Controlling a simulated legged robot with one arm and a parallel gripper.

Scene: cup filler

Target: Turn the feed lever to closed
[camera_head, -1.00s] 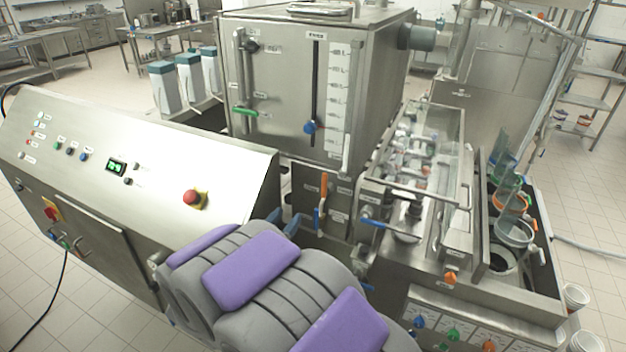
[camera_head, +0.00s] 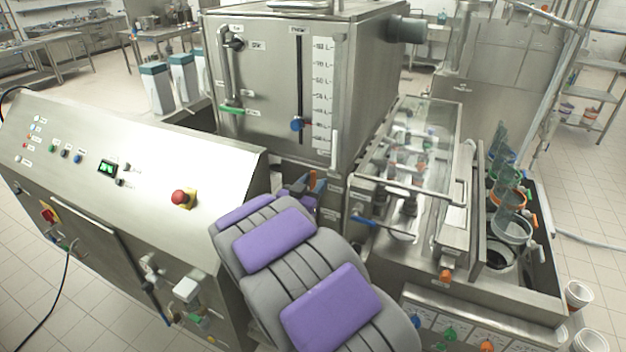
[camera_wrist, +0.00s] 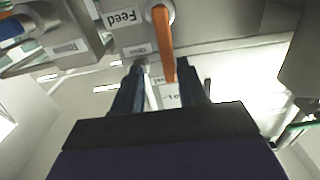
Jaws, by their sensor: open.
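The feed lever is an orange handle (camera_wrist: 163,42) at the top middle of the wrist view, on a grey pivot beside a label reading "Feed". A small orange part of it (camera_head: 313,181) shows in the head view below the steel tank, mostly hidden by my arm. My gripper (camera_wrist: 163,72) is open, with one dark blue finger on each side of the lever's free end. In the wrist view the lever lies between the fingers, with gaps visible; I cannot tell whether either touches it. Small labels lie behind the lever's tip.
The steel tank (camera_head: 270,100) stands above the lever. The sloped control panel (camera_head: 130,150) with a red emergency button (camera_head: 183,198) is left of my arm. A blue-handled valve (camera_head: 372,224) and the clear-covered filler (camera_head: 425,140) stand close on the right.

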